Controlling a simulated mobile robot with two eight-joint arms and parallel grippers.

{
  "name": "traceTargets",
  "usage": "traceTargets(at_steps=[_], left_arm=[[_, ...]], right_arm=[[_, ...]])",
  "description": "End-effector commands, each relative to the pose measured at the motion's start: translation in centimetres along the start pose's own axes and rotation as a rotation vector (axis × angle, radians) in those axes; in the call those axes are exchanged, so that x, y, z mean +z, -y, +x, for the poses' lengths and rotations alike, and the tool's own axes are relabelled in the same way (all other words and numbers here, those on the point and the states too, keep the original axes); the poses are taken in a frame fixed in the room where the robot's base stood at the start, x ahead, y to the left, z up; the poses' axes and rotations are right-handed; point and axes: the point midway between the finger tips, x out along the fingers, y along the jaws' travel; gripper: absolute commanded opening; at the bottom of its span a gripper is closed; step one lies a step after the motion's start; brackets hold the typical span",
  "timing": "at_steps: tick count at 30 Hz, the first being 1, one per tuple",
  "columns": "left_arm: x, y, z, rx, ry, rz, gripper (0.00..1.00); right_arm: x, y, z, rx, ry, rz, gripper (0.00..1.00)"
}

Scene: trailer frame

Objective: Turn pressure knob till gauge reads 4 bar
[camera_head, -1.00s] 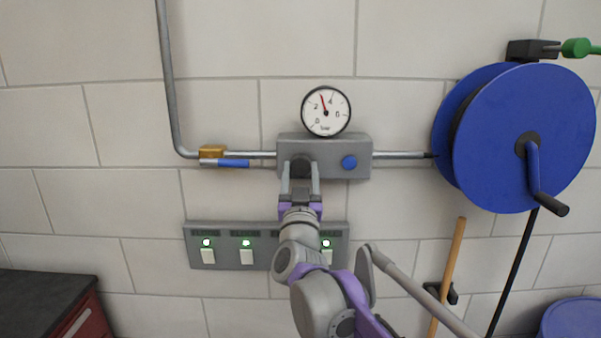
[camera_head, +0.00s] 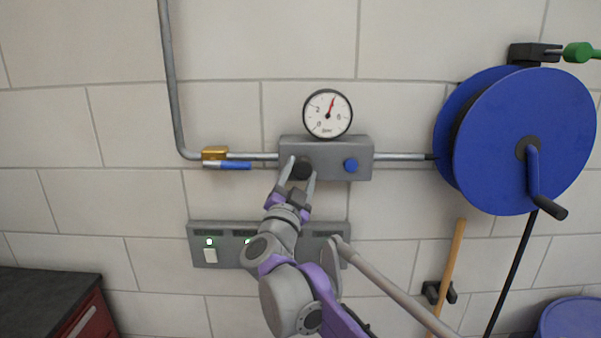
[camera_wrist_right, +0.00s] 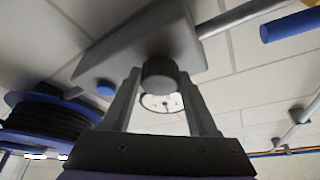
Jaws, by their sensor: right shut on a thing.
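The grey regulator box (camera_head: 327,146) is on the wall pipe, with a round white pressure gauge (camera_head: 327,113) on top. The gauge's red needle points up and slightly right, over where the 4 is, between the visible 2 and 6. The black pressure knob (camera_head: 302,169) is on the box's front at the left. My right gripper (camera_head: 300,172) is shut on the knob, one finger on each side, and is tilted. The wrist view shows the knob (camera_wrist_right: 159,74) between the fingers and the gauge (camera_wrist_right: 161,103) beyond it. My left gripper is not in view.
A blue button (camera_head: 351,166) is on the box's right. A valve with a blue lever (camera_head: 234,166) is on the pipe to the left. A switch panel (camera_head: 203,230) is below, partly hidden by my arm. A blue hose reel (camera_head: 490,150) with a crank is at right.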

Motion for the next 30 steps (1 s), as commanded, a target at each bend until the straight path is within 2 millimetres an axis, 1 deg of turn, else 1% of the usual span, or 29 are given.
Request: traceTargets(at_steps=[7,18,19,23,24,30], left_arm=[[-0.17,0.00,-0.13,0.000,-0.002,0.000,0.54],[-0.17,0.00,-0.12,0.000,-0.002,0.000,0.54],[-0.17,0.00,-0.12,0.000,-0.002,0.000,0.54],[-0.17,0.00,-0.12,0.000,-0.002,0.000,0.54],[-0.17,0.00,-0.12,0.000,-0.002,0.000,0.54],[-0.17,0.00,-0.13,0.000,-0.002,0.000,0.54]], right_arm=[[0.03,0.08,-0.02,0.017,0.001,0.043,0.03],[0.05,0.06,-0.03,0.018,0.001,0.045,0.03],[0.05,0.06,-0.03,0.018,0.001,0.045,0.62],[0.04,0.06,-0.03,0.018,0.001,0.045,0.86],[0.04,0.06,-0.03,0.018,0.001,0.045,0.89],[0.02,0.05,-0.02,0.018,0.001,0.044,0.89]])
